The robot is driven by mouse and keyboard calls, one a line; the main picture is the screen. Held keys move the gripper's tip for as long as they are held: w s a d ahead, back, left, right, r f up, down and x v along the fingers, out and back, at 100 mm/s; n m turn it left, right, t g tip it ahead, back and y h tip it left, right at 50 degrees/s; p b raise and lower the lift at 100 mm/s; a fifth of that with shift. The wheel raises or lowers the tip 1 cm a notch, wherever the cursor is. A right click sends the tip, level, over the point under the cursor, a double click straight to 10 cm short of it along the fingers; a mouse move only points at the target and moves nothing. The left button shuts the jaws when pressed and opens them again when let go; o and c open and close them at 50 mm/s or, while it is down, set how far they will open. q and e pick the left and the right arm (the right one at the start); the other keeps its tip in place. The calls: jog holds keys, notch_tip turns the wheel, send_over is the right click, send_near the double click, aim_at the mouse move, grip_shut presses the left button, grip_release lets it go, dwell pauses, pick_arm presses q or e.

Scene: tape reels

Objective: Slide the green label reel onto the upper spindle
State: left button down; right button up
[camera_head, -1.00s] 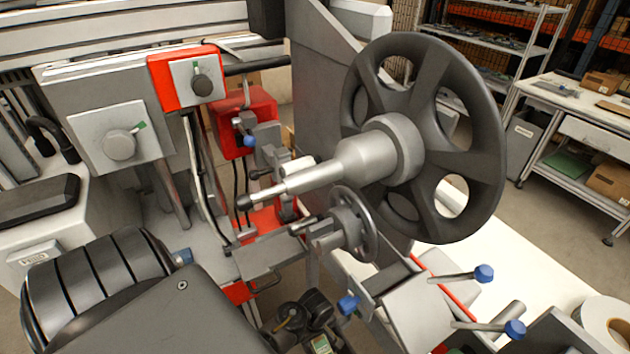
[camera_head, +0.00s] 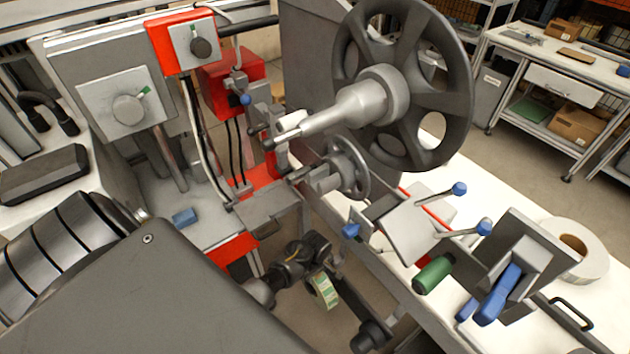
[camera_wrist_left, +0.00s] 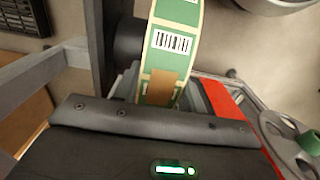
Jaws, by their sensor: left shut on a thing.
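The green label reel (camera_head: 325,290) shows as a small green and cream band below the machine in the head view. In the left wrist view the reel (camera_wrist_left: 172,60) is large, with a barcode label on its rim. My left gripper (camera_head: 320,273) is shut on the reel; its fingertips are mostly hidden. The upper spindle (camera_head: 335,116) is a stepped metal shaft pointing left, in front of a large dark spoked wheel (camera_head: 450,110). The spindle is bare, and the reel is below it and apart from it. My right gripper is not seen.
A smaller spoked wheel (camera_head: 360,168) sits below the spindle. Blue-knobbed levers (camera_head: 458,189), a green cylinder (camera_head: 433,275) and a white roll (camera_head: 590,240) are at the right. A control box (camera_head: 120,100) stands at the left. Floor shows beneath the arm.

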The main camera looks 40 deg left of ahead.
pick_arm(q)
jog(key=shift+s+a, duration=0.25)
jog(key=shift+s, duration=0.15)
jog(key=s+a+p, duration=0.2)
jog(key=s+p, duration=0.1)
jog(key=s, duration=0.3)
jog(key=shift+s, duration=0.4)
jog(key=shift+s, duration=0.1)
dwell(0.5)
